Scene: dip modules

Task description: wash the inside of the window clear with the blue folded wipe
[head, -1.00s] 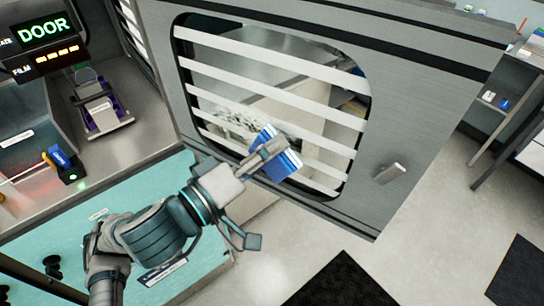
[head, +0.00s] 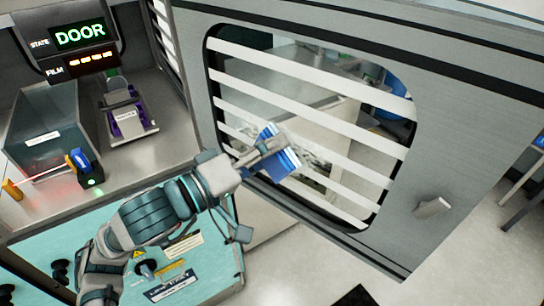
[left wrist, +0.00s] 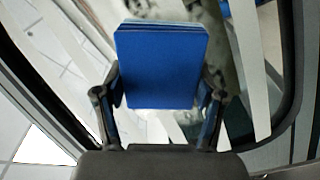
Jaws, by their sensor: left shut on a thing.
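My left gripper (head: 268,148) is shut on the blue folded wipe (head: 285,164), at the lower left part of the window (head: 330,118) in the grey door (head: 455,150). In the left wrist view the wipe (left wrist: 160,65) is a flat blue block between the two fingers, in front of the glass. White slanted bars cross the window. A mottled grey-white smear (head: 312,160) shows beside the wipe, and also behind it in the left wrist view (left wrist: 192,15). I cannot tell whether the wipe touches the glass. My right gripper is out of view.
A lit sign (head: 80,36) reads DOOR above a FILM row of orange lights. A black and yellow-blue device (head: 84,168) with a red beam sits on the left bench.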

